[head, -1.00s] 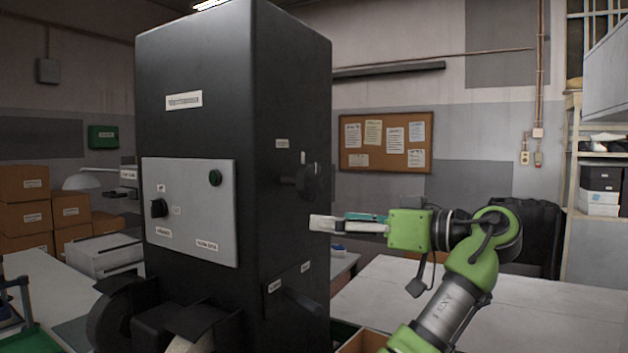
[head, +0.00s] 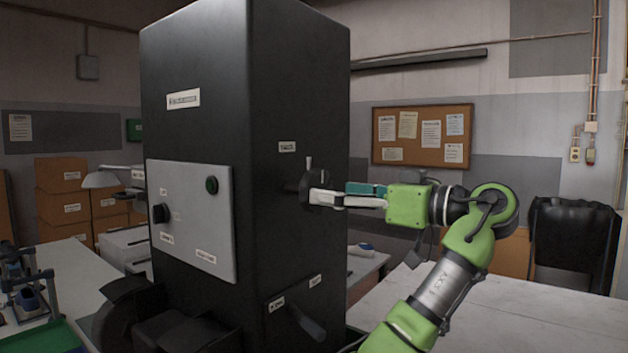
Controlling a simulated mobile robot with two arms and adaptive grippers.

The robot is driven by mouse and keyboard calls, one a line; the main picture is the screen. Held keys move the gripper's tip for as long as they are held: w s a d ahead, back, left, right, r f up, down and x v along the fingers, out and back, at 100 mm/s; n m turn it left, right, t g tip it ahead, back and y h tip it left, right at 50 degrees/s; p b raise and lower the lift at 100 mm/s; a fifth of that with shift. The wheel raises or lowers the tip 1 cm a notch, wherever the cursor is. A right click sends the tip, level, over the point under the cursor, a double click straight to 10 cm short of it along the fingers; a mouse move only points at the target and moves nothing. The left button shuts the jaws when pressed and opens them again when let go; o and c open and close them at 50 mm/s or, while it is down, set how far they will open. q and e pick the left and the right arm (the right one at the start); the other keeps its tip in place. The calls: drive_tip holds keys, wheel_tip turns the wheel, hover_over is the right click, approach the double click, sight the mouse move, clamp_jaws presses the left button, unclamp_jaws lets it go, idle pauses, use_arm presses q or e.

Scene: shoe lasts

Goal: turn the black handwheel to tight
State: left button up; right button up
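The black handwheel (head: 303,183) sticks out from the right side face of the tall black machine (head: 295,90), below a small white label. A light grey upright piece shows at its top. My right gripper (head: 316,198) comes in from the right, its pale fingers level and pointing left. The fingertips overlap the wheel's lower right part in the picture and hide some of it. I cannot tell whether they touch it or how far apart the fingers are. My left gripper is out of view.
A black lever (head: 306,322) juts from the same side face below the handwheel, between small labels. The front panel (head: 190,220) carries a black knob and a green button. A pale table (head: 520,310) extends at the right. Boxes stand at the left.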

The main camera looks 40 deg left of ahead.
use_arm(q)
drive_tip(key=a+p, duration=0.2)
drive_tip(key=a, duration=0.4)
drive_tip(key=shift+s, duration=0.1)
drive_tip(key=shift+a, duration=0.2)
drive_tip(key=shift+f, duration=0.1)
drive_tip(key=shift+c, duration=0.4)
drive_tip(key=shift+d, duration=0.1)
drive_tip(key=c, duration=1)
use_arm(e)
drive_tip(key=w+r, duration=0.1)
drive_tip(key=r, duration=0.2)
drive_tip(key=shift+w+d, duration=0.15)
drive_tip(key=shift+w, duration=0.25)
